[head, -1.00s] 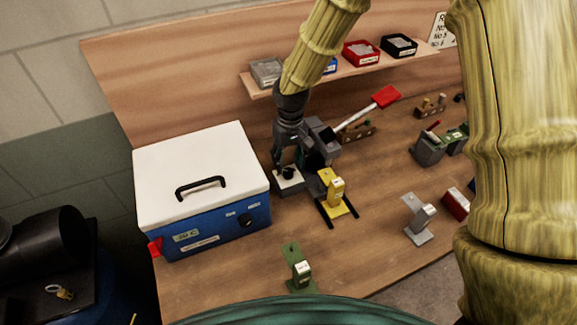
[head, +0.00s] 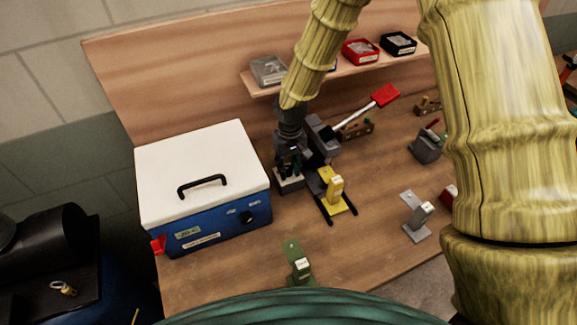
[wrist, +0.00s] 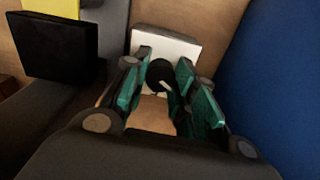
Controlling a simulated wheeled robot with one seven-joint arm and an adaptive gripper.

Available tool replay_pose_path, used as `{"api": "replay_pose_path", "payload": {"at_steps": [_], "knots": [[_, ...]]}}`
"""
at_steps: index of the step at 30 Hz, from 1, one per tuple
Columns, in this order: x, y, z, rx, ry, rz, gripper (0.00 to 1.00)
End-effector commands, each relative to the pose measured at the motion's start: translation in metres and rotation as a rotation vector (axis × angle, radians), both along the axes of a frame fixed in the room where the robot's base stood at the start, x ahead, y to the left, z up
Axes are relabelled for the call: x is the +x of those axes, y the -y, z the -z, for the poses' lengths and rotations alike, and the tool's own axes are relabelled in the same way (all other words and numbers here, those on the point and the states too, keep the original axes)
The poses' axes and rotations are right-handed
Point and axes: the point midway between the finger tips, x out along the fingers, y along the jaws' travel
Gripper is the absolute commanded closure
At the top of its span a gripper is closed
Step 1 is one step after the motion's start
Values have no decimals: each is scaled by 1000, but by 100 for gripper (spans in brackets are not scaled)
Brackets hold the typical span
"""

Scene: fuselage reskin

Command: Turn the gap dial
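The gap dial (wrist: 159,73) is a small black knob with a pale pointer mark, on a white plate (wrist: 176,46). In the head view the plate (head: 289,182) shows at the foot of a grey press, and the dial is mostly hidden by my gripper. My gripper (head: 288,164) points down over the plate. In the wrist view my gripper (wrist: 160,92) is open, with one green-padded finger on each side of the dial. The right finger is very close to the dial; I cannot tell whether it touches.
A blue box with a white lid (head: 202,170) stands close to the left. The press's red-handled lever (head: 384,95) reaches up right. A green bracket (head: 299,264) stands at the front.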

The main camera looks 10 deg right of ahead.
Motion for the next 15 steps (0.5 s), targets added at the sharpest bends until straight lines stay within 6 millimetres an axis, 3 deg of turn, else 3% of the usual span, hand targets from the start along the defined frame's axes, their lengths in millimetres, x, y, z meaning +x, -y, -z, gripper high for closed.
{"api": "replay_pose_path", "payload": {"at_steps": [3,15], "knots": [[0,1,0,-1,-1,0,98],[0,1,1,-2,-1,69,98]]}}
